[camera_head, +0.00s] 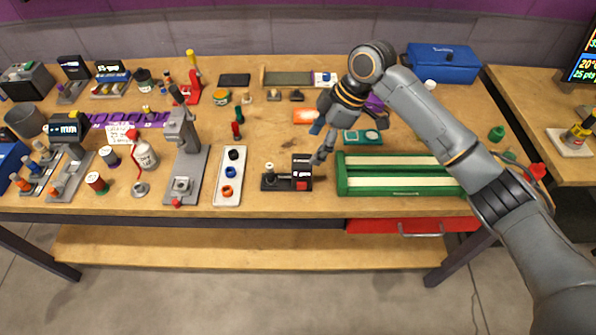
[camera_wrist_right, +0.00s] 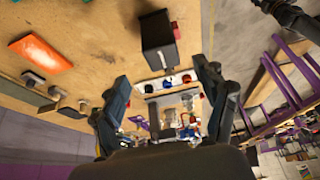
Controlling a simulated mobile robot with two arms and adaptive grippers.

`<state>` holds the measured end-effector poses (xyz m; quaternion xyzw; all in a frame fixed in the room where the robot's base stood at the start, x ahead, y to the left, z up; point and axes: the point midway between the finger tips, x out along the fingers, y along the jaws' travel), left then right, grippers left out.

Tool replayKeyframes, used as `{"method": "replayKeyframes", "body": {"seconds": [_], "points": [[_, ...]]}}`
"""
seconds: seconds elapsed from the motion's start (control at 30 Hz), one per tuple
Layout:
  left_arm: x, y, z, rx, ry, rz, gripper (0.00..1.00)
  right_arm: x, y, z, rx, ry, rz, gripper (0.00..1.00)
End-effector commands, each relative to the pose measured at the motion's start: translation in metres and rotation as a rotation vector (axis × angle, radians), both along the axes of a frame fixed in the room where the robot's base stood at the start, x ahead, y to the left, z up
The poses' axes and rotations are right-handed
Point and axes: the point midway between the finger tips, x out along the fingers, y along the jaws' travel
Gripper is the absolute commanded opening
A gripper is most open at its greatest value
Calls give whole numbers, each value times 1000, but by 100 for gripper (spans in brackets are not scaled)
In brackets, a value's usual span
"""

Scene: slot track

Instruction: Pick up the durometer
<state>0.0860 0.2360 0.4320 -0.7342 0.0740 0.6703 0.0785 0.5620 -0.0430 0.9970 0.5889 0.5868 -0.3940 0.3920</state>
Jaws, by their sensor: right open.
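No thing is clearly marked as the durometer. A small black device with a red part (camera_head: 302,172) stands on a dark base near the table's front edge; I cannot tell for sure that it is the durometer. In the right wrist view a black block with a red part (camera_wrist_right: 158,42) shows above the fingers, probably the same device. My right gripper (camera_head: 318,144) is open, just above and to the right of the device, and apart from it as far as I can see. Its two spread fingers show in the wrist view (camera_wrist_right: 168,100), with nothing held between them. My left gripper is not visible.
A white tray with black, blue and red rings (camera_head: 229,193) lies left of the device. A grey test stand (camera_head: 187,160) rises further left. A green slotted track (camera_head: 400,194) lies close on the right. An orange flat item (camera_head: 304,116) lies behind.

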Motion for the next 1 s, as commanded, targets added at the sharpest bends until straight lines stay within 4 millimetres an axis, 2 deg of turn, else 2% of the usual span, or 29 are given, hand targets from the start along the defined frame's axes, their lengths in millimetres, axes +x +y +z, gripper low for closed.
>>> {"method": "replayKeyframes", "body": {"seconds": [0.23,0.4,0.67,1.0], "points": [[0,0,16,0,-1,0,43,-3,15,-25,0,4,1,74],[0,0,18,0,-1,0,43,-3,22,-45,0,2,0,74],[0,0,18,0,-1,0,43,-2,22,-48,0,-1,0,74],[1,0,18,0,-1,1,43,-2,22,-48,0,-1,0,6]]}}
